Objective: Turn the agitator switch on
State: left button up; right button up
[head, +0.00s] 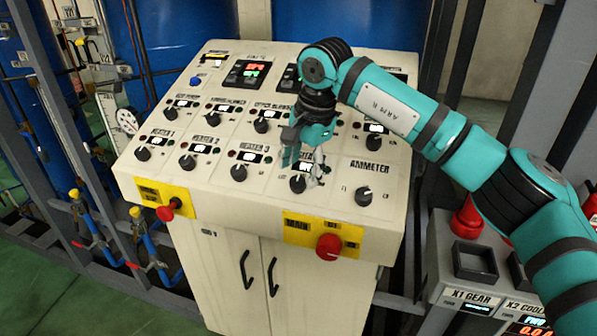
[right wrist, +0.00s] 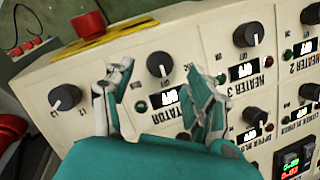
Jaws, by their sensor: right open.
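The agitator switch is a round black knob (head: 297,184) in the lower row of the cream control panel, left of the ammeter knob. In the right wrist view the agitator knob (right wrist: 160,64) shows between my fingers, and the display beside it reads OFF; the label is partly covered and ends in "TATOR". My right gripper (head: 306,170) is open over this knob, fingers pointing down at the panel. In the right wrist view one finger is on each side of the knob, with gaps; contact cannot be seen. My left gripper is not in view.
The ammeter knob (head: 363,196) is close on the right, and the heater 3 knob (head: 239,173) on the left. A red main button (head: 329,247) sticks out below on a yellow plate. Other knobs fill the panel (head: 140,179). A box with a red button (head: 466,217) stands at right.

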aim_at(298, 181)
jog(key=shift+p+x, duration=0.3)
jog(key=shift+x, duration=0.75)
jog(key=shift+a+f, duration=0.15)
jog(key=shift+f, duration=0.5)
jog(key=c, duration=1.1)
jog(key=shift+f+m+b, duration=0.2)
jog(key=shift+m+b, duration=0.1)
jog(key=shift+b, duration=0.15)
jog(key=shift+c, duration=0.2)
jog(key=m+t+b, duration=0.1)
jog(key=m+b, duration=0.3)
jog(key=b, duration=0.2)
jog(key=m+t+b, duration=0.1)
jog(key=m+b, duration=0.3)
jog(key=b, duration=0.2)
jog(key=shift+s+f+t+y+b, duration=0.1)
jog(key=shift+f+t+y+b, duration=0.05)
jog(key=shift+t+y+b, duration=0.15)
pick_arm(q)
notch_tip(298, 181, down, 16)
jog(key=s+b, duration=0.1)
jog(key=b, duration=0.2)
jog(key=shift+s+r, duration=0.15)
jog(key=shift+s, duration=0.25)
pick_arm(e)
jog(key=shift+r+m+t, duration=0.25)
jog(key=shift+m+t, duration=0.25)
jog(key=shift+m, duration=1.1)
